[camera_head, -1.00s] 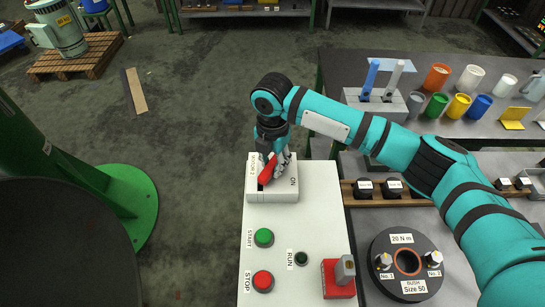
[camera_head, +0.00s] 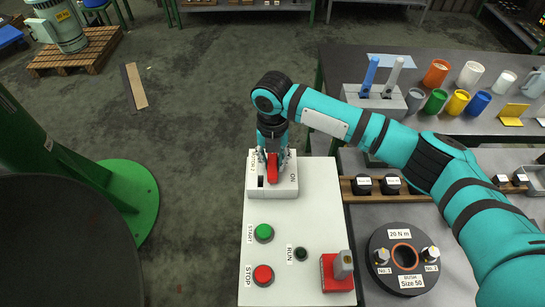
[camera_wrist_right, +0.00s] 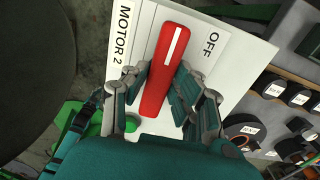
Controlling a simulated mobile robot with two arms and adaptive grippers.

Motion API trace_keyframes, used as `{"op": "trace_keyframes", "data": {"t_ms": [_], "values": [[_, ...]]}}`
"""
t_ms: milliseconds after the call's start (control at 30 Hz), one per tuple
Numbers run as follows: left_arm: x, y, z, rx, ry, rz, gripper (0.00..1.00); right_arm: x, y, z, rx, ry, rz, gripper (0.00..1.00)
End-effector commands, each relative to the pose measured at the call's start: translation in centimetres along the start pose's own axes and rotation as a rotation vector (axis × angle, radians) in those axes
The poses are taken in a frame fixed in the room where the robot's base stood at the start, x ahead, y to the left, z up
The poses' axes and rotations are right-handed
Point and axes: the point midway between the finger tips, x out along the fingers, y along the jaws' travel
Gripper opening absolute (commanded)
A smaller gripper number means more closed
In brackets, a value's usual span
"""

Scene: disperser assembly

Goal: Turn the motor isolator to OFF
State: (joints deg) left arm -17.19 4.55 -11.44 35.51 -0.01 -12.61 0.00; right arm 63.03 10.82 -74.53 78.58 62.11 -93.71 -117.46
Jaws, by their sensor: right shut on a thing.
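The motor isolator is a white box (camera_head: 286,187) with a red handle (camera_head: 272,172) at the far end of the white panel. My right gripper (camera_head: 273,158) comes down from above, shut on the handle, with fingers on both sides. My left gripper is not in view.
The panel (camera_head: 322,210) also has a green START button (camera_head: 264,233), a red STOP button (camera_head: 263,275), a dark RUN lamp (camera_head: 300,254) and a red block with a grey lever (camera_head: 343,265). A bench with cups (camera_head: 459,104) stands right.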

Motion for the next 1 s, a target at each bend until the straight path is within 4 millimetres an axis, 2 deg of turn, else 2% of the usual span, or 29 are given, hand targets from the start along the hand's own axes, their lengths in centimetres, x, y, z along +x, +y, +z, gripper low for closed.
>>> {"op": "trace_keyframes", "data": {"t_ms": [333, 367, 533, 833, 1000], "values": [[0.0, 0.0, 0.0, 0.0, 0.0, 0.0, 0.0, -0.2, 0.1, 0.1, -0.007, -0.004, 0.002, 0.0], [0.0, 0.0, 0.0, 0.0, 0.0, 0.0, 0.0, -0.2, 0.1, 0.1, -0.007, -0.004, 0.002, 0.27], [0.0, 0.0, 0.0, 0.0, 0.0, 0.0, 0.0, -0.1, 0.1, 0.1, -0.006, -0.003, 0.002, 0.48], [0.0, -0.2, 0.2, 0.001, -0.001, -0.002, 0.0, -0.3, 0.0, 0.0, -0.004, -0.002, 0.001, 0.48], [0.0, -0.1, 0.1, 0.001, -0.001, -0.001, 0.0, -2.4, 0.0, 0.1, -0.004, -0.005, 0.001, 0.48]]}}
